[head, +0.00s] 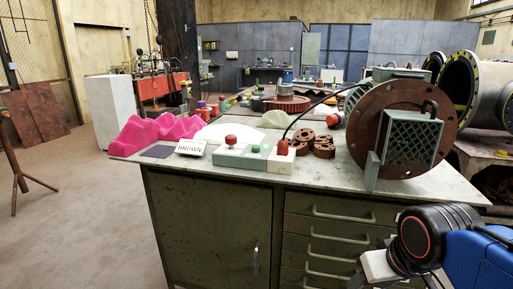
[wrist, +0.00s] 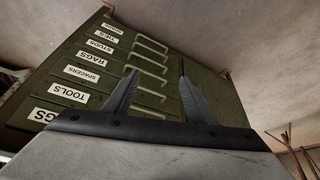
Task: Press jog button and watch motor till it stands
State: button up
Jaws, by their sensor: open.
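A long, low control box (head: 240,160) lies near the front edge of the bench in the head view. It carries a red mushroom button (head: 231,140) at its left and small green buttons (head: 256,149) in the middle. I cannot read which is the jog button. A red plug-like part (head: 283,147) with a black cable is at its right end. The motor (head: 400,74) stands behind a large rusty flange (head: 375,130) with a green mesh guard (head: 410,140); I cannot tell if it turns. My gripper (wrist: 158,88) is open and empty, facing the drawer fronts in the wrist view.
The bench (head: 200,210) has a drawer stack (head: 340,225), labelled in the wrist view (wrist: 90,75). Floor at left (head: 80,220) is clear.

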jog(key=shift+c, duration=0.6)
grip_shut()
dwell(1.0)
